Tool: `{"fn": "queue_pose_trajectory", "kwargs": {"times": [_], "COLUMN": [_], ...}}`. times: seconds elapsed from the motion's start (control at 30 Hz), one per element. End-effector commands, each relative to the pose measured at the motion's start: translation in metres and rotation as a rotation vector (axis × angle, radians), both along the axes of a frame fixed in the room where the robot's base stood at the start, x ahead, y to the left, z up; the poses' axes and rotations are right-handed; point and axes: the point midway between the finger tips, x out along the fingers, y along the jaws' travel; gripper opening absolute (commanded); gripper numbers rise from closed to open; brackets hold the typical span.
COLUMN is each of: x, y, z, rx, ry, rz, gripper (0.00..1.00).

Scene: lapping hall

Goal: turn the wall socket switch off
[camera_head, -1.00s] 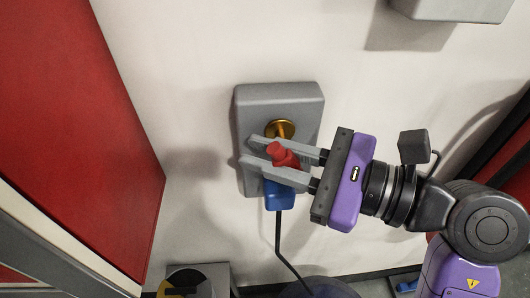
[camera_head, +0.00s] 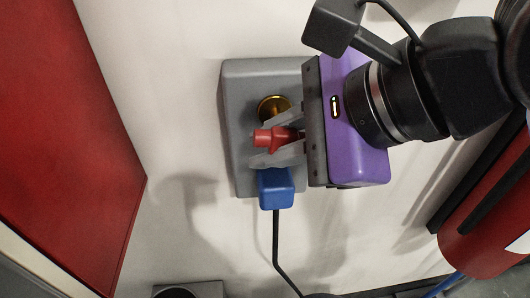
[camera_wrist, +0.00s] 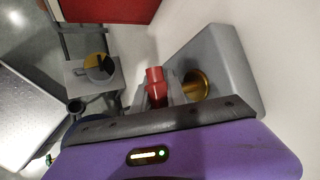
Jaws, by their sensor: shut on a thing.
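The wall socket (camera_head: 238,130) is a grey box on the white wall, with a round brass piece (camera_head: 273,106) on its upper front. A red switch handle (camera_head: 268,138) sticks out below the brass piece and points left in the head view. My gripper (camera_head: 270,142) is shut on the red handle, one finger above it and one below. In the wrist view the red handle (camera_wrist: 156,86) stands between the fingers, beside the socket box (camera_wrist: 225,62). A blue plug (camera_head: 276,188) sits at the socket's lower end. The handle's base is partly hidden by my fingers.
A black cable (camera_head: 277,238) hangs from the blue plug. A red panel (camera_head: 60,130) stands at the left. A red cylinder (camera_head: 485,235) is at the lower right. The wall left of the socket is clear.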

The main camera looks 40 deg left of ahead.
Motion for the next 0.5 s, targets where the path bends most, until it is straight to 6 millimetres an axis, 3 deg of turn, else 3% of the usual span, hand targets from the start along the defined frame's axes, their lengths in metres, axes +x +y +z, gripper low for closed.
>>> {"fn": "queue_pose_trajectory", "kwargs": {"times": [0.5], "x": [0.0016], "y": [-0.0028], "z": [-0.0031], "rx": [-0.114], "ry": [-0.126], "rz": [0.003], "gripper": [0.0]}}
